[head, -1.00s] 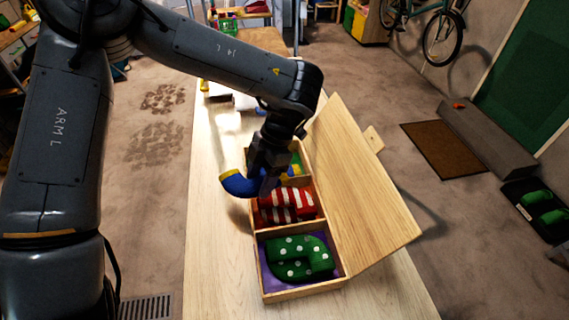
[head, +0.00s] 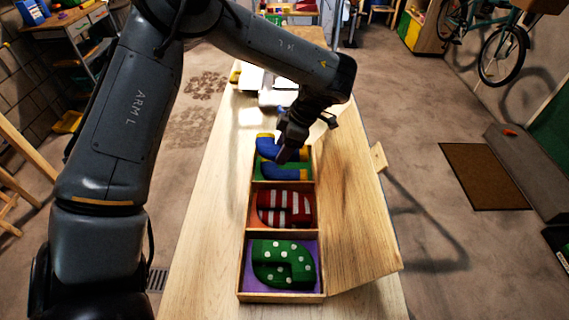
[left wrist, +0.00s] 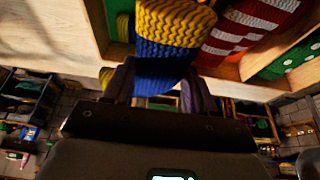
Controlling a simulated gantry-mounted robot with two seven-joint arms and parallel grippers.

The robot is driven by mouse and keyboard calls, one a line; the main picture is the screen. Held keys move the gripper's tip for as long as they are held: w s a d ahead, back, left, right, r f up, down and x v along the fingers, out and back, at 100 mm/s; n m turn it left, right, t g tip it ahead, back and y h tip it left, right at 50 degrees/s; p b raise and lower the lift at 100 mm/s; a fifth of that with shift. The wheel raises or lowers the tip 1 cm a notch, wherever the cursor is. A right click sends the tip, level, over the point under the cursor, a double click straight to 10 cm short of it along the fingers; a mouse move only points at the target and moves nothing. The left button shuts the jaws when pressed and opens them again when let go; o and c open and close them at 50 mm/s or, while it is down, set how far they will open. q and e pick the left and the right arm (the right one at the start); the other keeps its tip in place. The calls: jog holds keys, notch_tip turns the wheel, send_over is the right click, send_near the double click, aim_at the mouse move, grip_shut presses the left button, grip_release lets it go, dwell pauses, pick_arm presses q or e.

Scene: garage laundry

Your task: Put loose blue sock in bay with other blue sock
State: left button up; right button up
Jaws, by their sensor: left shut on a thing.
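My left gripper (head: 291,148) is shut on the loose blue sock (head: 267,146), which has a yellow cuff. It holds the sock over the far bay of the wooden box (head: 248,236). That bay has a green floor and holds the other blue sock (head: 284,173), partly hidden by the held sock and the gripper. In the left wrist view the held sock (left wrist: 165,75) is between the fingers, its ribbed yellow cuff towards the box. I cannot tell whether the two socks touch. My right gripper is not in view.
The middle bay holds red-and-white striped socks (head: 286,207). The near bay holds green dotted socks (head: 283,264) on a purple floor. The box's wooden lid (head: 350,220) stands open on the right. The table (head: 204,220) is clear left of the box.

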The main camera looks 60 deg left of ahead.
pick_arm(q)
jog(key=shift+w+d+f, duration=0.1)
jog(key=shift+w+f, duration=0.05)
jog(key=shift+f, duration=0.45)
notch_tip(320, 180, down, 4)
jog(key=shift+r+b, duration=0.25)
jog(key=shift+b, duration=0.5)
jog(key=shift+f, duration=0.25)
jog(key=shift+f, duration=0.55)
